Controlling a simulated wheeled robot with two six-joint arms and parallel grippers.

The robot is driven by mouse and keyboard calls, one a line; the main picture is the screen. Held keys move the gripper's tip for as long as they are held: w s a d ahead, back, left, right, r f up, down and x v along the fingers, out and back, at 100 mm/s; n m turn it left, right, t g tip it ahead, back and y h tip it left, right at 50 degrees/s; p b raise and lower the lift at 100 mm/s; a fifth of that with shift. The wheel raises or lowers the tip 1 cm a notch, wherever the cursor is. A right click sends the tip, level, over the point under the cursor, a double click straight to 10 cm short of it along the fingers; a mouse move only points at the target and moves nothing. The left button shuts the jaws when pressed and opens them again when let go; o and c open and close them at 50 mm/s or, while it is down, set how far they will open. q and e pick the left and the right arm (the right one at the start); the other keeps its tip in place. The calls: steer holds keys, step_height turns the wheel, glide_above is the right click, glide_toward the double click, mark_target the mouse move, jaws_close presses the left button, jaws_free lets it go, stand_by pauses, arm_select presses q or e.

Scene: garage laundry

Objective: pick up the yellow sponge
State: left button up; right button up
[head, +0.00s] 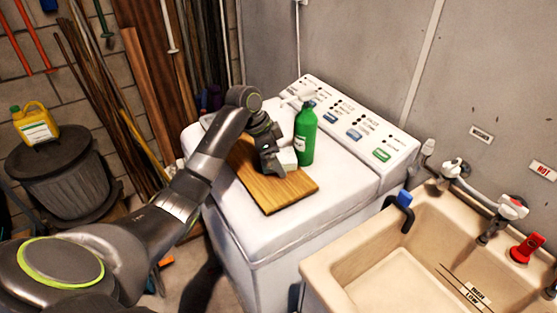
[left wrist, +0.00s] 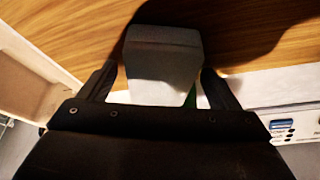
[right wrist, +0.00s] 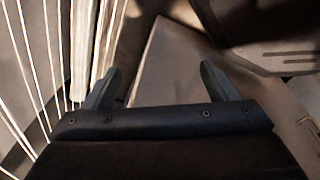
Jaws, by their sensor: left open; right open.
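I see no yellow sponge in any view. My left gripper (head: 273,163) is low over a wooden board (head: 282,195) on the white washing machine. It is open, with a white-grey block (left wrist: 165,60) between its fingers in the left wrist view. The same pale block (head: 287,157) shows beside the gripper in the head view, partly hidden by it. I cannot tell whether the fingers touch it. My right gripper (right wrist: 160,72) is open and empty in the right wrist view, and is not seen in the head view.
A green bottle (head: 305,136) stands close right of the left gripper, before the control panel (head: 350,120). A beige sink (head: 340,270) with taps is at right. A yellow jug (head: 36,124) stands on a dark bin (head: 60,170) at left. The board's front part is clear.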

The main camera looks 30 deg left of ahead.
mark_target(282, 155)
arm_select(q)
steer(key=c, duration=1.1)
steer(key=shift+c, duration=0.2)
steer(key=shift+r+b, duration=0.15)
steer(key=shift+b, duration=0.3)
step_height(282, 155, up, 4)
steer(key=shift+a+b, duration=0.1)
steer(key=shift+b, duration=0.5)
steer(key=s+a+b, duration=0.3)
steer(key=s+a, duration=0.8)
steer(key=a, duration=0.3)
steer(key=shift+b, duration=0.3)
steer(key=shift+a, duration=0.1)
